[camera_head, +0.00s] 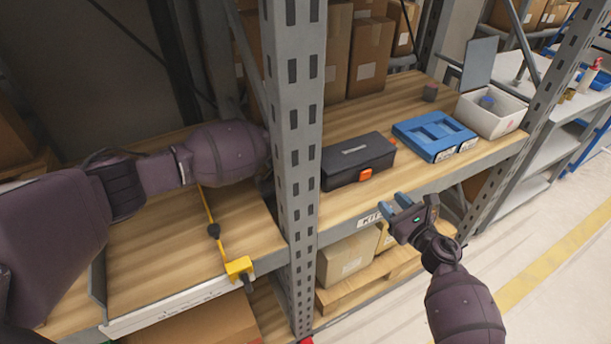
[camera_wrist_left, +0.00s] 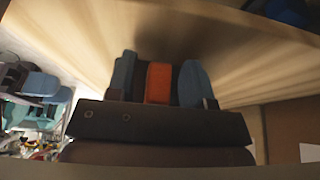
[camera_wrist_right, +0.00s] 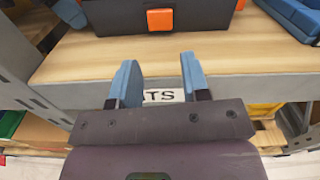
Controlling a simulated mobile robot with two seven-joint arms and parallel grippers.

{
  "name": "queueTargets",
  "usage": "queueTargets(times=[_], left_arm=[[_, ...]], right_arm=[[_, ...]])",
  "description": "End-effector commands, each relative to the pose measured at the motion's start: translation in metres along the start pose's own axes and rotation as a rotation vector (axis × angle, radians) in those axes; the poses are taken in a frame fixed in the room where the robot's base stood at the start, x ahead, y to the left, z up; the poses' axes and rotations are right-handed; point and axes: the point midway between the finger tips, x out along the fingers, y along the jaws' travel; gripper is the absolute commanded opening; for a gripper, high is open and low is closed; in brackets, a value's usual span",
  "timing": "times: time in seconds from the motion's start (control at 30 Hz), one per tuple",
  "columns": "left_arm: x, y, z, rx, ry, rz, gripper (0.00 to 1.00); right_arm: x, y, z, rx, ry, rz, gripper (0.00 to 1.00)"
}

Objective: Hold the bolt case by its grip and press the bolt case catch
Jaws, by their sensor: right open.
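The bolt case (camera_head: 357,158) is a dark box on the wooden shelf, with an orange catch (camera_head: 365,175) on its front. In the right wrist view the case (camera_wrist_right: 120,20) and catch (camera_wrist_right: 160,20) lie beyond my fingers. My right gripper (camera_head: 393,203) is open and empty, in front of the shelf edge. My left gripper (camera_wrist_left: 158,72) is hidden by the post in the head view. In the left wrist view its blue fingers stand apart on both sides of an orange part (camera_wrist_left: 158,84) with dark surface beside it; contact cannot be told.
A slotted grey post (camera_head: 294,120) stands between my left arm and the case. A blue tray (camera_head: 434,135) and a white open box (camera_head: 490,110) sit right of the case. Cardboard boxes (camera_head: 368,55) stand behind. A yellow tool (camera_head: 238,268) hangs at the left shelf's edge.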

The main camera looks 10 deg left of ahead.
Motion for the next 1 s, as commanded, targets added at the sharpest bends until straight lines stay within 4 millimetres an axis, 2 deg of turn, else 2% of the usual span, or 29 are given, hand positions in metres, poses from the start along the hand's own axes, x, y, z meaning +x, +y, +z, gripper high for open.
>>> queueTargets(times=[0.03,0.3,0.4,0.67,0.77,1.0], left_arm=[[0.0,0.0,0.0,0.0,0.0,0.0,0.39],[0.0,0.0,0.0,0.0,0.0,0.0,0.0],[0.0,0.0,0.0,0.0,0.0,0.0,0.0],[0.0,0.0,0.0,-0.001,-0.001,0.0,0.0],[0.0,0.0,0.0,-0.001,-0.001,0.0,0.0],[0.0,0.0,0.0,-0.001,-0.001,0.0,0.0]], right_arm=[[0.0,0.0,0.0,0.0,0.0,0.0,0.43],[0.0,0.0,0.0,0.0,0.0,0.0,0.43],[0.0,0.0,0.0,0.0,0.0,0.0,0.41],[-0.014,-0.012,-0.005,-0.06,0.03,0.016,0.01],[-0.024,-0.016,0.0,-0.21,0.067,0.058,0.0],[-0.041,-0.013,0.014,-0.697,0.154,0.166,0.0]])
